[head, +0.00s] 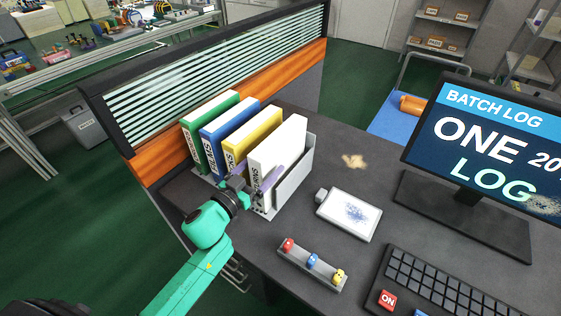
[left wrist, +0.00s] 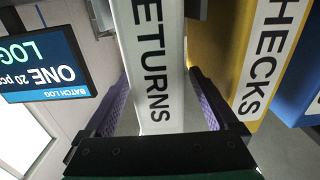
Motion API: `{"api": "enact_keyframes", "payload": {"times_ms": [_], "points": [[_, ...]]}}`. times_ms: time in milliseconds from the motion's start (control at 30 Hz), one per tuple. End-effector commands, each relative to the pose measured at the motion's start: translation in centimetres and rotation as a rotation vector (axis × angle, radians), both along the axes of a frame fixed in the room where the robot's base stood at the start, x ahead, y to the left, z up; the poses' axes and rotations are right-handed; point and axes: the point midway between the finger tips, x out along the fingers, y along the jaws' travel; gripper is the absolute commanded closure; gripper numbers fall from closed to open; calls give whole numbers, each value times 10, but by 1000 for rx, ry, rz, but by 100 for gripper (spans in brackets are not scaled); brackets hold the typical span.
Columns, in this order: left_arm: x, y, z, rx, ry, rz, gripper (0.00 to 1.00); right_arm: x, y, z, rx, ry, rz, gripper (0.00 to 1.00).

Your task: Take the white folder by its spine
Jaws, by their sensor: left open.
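The white folder (head: 283,147) stands upright at the near right end of a row of folders on the dark desk. Its spine, lettered RETURNS, fills the middle of the left wrist view (left wrist: 158,60). My left gripper (head: 258,187) is at the spine, with its purple fingers open. In the left wrist view my left gripper (left wrist: 160,78) has one finger on each side of the spine; the right finger lies between the white folder and the yellow folder (left wrist: 232,50). I cannot tell whether either finger touches. My right gripper is not in view.
A blue folder (head: 215,135) and a green folder (head: 192,130) stand beyond the yellow one. A grey holder (head: 293,180) borders the white folder on the right. A button strip (head: 312,263), a white tablet-like device (head: 349,214), a keyboard (head: 440,285) and a monitor (head: 485,140) occupy the desk.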

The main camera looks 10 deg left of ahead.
Motion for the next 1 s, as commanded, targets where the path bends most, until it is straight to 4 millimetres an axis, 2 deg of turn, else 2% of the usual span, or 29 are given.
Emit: {"api": "enact_keyframes", "payload": {"times_ms": [100, 200, 433, 567, 600, 667, 700, 1000], "points": [[23, -11, 6, 0, -3, 0, 7, 6, 0, 9, 1, -10, 0, 50], [36, -16, 3, 0, -2, 1, 7, 6, 0, 9, 1, -10, -1, 50], [39, -17, 2, 1, 0, 0, 7, 6, 0, 8, 0, -10, 0, 50], [39, -17, 2, 1, 0, 0, 57, 5, 0, 8, 1, -9, 0, 50], [38, -17, 2, 1, 0, 0, 72, 5, 0, 8, 1, -9, 0, 50], [38, -17, 2, 1, 0, 0, 95, 5, 0, 8, 1, -8, 0, 50], [38, -17, 2, 1, 0, 0, 100, 4, 0, 8, 1, -8, 0, 50], [38, -17, 4, 1, -4, -1, 100, 4, 0, 8, 0, -6, 1, 50]]}}
